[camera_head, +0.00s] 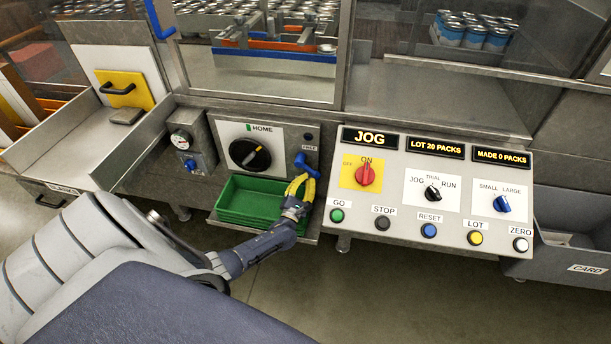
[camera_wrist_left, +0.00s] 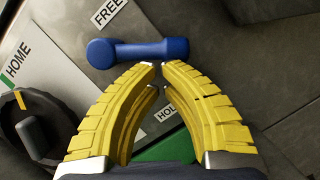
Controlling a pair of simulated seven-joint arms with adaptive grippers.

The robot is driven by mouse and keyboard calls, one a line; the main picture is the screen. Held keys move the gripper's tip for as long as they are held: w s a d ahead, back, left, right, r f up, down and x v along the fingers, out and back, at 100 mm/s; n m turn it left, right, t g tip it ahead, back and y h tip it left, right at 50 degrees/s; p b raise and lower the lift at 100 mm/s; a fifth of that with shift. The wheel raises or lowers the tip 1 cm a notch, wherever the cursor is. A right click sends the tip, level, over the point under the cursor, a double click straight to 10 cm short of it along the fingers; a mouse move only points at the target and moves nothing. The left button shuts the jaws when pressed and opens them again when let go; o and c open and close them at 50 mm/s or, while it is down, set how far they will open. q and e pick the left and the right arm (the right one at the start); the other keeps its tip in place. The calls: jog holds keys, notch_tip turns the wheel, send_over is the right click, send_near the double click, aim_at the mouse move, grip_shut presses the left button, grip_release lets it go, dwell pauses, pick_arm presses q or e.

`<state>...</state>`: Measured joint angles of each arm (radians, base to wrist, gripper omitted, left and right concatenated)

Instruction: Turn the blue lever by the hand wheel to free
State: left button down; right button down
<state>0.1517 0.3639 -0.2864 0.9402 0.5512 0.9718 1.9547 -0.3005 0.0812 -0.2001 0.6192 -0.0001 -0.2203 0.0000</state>
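The blue lever (camera_head: 306,165) sits on the panel to the right of the hand wheel, below the FREE label (camera_head: 309,148). In the left wrist view the lever (camera_wrist_left: 140,51) lies across, between the FREE label and a partly hidden HOLD label (camera_wrist_left: 167,111). The black hand wheel (camera_head: 249,154) sits under the HOME label. My left gripper (camera_head: 307,178) has yellow fingers just below the lever. In the left wrist view its fingertips (camera_wrist_left: 159,68) nearly meet just short of the lever, with nothing seen between them. Whether they touch the lever is unclear. My right gripper is not in view.
A green tray (camera_head: 225,211) stands below the hand wheel, beside my left gripper. The control panel (camera_head: 395,205) with a red switch (camera_head: 366,174) and several buttons is close on the right. A gauge box (camera_head: 187,151) stands left of the wheel.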

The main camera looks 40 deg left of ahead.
pick_arm(q)
jog(key=shift+w+d+r+n+g+y, duration=0.2)
jog(key=shift+d+r+n+y, duration=0.4)
jog(key=shift+n, duration=0.95)
jog(key=shift+w+d+r+n+g+y, duration=0.1)
jog(key=shift+w+d+r+n+y, duration=0.25)
jog(key=shift+n+y, duration=0.85)
jog(key=shift+w+d+r+n+g+y, duration=0.15)
jog(key=shift+d+r+n, duration=0.4)
jog(key=shift+n, duration=1.4)
